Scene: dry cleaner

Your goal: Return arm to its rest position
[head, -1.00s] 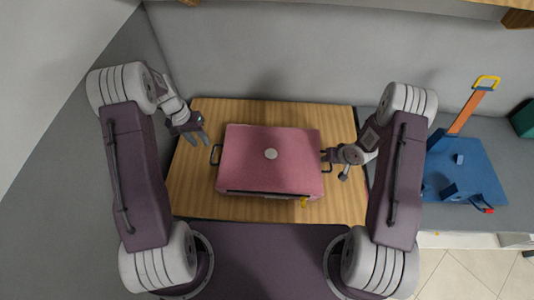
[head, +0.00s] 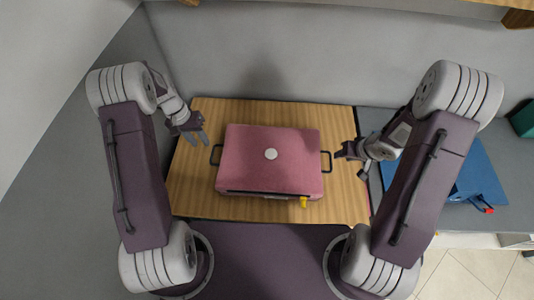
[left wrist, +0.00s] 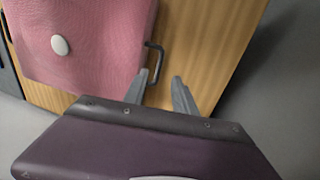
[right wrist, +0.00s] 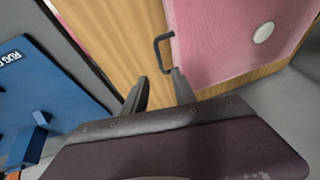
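My left gripper (head: 196,135) is open and empty above the board's left side, beside the left handle of the pink case. In the left wrist view its two fingers (left wrist: 160,92) stand apart with nothing between them. My right gripper (head: 343,151) is to the right of the right handle (head: 327,161), clear of it. In the right wrist view its fingers (right wrist: 160,92) are apart and empty, with the dark handle (right wrist: 163,50) beyond them. The pink case (head: 270,170) with a white round knob lies flat on the wooden board.
The wooden board (head: 200,200) carries the case. A blue rug-labelled device (head: 476,176) stands on the grey counter to the right, partly hidden by my right arm. A green box (head: 524,119) is at the far right. Grey walls stand behind and at the left.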

